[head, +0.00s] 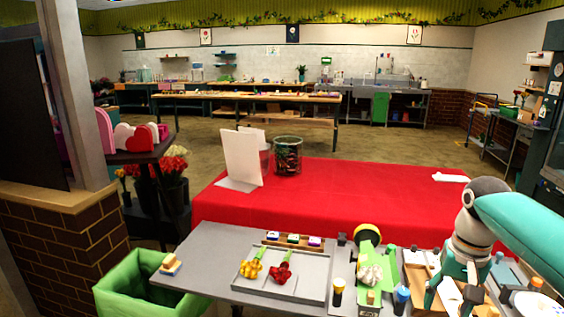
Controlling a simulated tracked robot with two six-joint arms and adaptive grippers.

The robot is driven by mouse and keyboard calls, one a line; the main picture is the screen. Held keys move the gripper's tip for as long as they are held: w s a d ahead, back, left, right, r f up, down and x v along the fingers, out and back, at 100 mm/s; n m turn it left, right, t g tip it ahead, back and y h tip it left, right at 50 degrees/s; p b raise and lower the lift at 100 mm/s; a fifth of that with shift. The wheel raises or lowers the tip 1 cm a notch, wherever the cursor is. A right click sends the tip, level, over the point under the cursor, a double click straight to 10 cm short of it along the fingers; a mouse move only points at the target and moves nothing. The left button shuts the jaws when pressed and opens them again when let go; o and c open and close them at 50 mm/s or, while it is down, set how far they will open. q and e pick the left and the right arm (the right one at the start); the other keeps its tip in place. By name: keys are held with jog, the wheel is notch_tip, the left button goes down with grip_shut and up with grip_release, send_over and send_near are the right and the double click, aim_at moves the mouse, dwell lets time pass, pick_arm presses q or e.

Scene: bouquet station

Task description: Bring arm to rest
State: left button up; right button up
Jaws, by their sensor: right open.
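My right arm reaches in from the right edge, and its teal and grey right gripper (450,292) points down over the right part of the grey worktable (213,247). Its fingers are spread apart, with a wooden tray (418,273) below and around them. I see nothing held between the fingers. I cannot tell whether the fingertips touch anything there. My left gripper is not in view.
A grey tray (311,284) holds yellow flowers (250,268) and red flowers (281,271). Near the gripper are a green board (388,262), a yellow-capped bottle (337,291) and a blue-capped bottle (402,298). A red-covered table (350,205) lies behind; a green bin (125,290) stands left.

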jog(key=a+f+n+y, duration=0.1)
jog(key=a+f, duration=0.3)
jog(key=f, duration=0.5)
jog(key=s+a+f+n+y, duration=0.1)
jog(key=a+f, duration=0.3)
jog(key=f, duration=0.5)
jog(key=a+f+n, duration=0.1)
jog(key=a+f, duration=0.2)
jog(key=f, duration=0.6)
jog(key=s+a+f, duration=0.4)
jog(key=s+f, duration=0.3)
jog(key=s, duration=0.2)
jog(key=s+a+f+y, duration=0.1)
jog(key=s+a+f, duration=0.3)
jog(key=s, duration=0.6)
notch_tip(320, 180, down, 3)
jog(key=shift+s+a+r+y, duration=0.1)
jog(key=shift+s+a+y, duration=0.05)
jog(key=shift+s+y, duration=0.15)
